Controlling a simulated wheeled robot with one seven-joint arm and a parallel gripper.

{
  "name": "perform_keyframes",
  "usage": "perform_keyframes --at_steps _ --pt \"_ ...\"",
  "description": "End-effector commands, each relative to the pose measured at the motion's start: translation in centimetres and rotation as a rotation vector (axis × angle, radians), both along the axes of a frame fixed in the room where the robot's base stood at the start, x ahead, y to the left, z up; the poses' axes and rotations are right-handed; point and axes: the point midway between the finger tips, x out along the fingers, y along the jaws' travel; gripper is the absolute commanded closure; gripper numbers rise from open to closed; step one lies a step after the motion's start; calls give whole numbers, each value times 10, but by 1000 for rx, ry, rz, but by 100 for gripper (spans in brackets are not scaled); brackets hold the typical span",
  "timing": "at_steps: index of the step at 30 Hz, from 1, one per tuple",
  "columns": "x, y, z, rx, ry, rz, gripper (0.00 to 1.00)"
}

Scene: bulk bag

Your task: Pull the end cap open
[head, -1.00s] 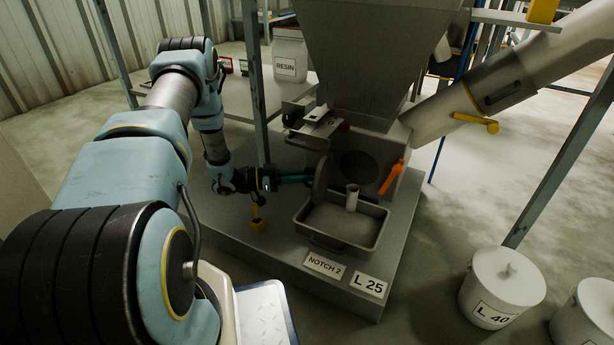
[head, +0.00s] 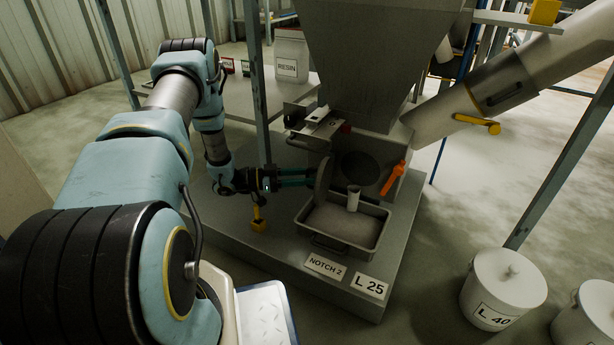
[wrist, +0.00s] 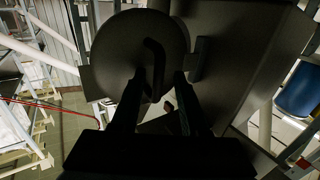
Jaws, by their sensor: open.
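The end cap (head: 323,174) is a grey round disc that stands swung out from the dark round opening (head: 359,166) of the grey housing, seen nearly edge-on in the head view. In the wrist view the cap (wrist: 115,45) faces me as a large dark disc with a dark bent handle (wrist: 153,58). My gripper (head: 310,177) is open at the cap's left, its two fingers apart. In the wrist view my gripper (wrist: 158,82) has a finger on each side of the handle's lower part. Whether either finger touches it is too dark to tell.
A grey tray (head: 312,238) of pale material with a short upright tube (head: 353,198) stands below the opening. An orange lever (head: 393,178) sits right of the opening. A steel upright (head: 261,100) rises just behind my wrist.

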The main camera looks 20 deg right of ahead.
Motion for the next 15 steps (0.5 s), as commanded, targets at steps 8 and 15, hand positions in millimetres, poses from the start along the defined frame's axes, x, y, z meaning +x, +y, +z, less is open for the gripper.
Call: perform_keyframes --at_steps 8,15 --pt "8 47 3 2 0 4 55" --pt "15 88 1 1 -1 3 55"
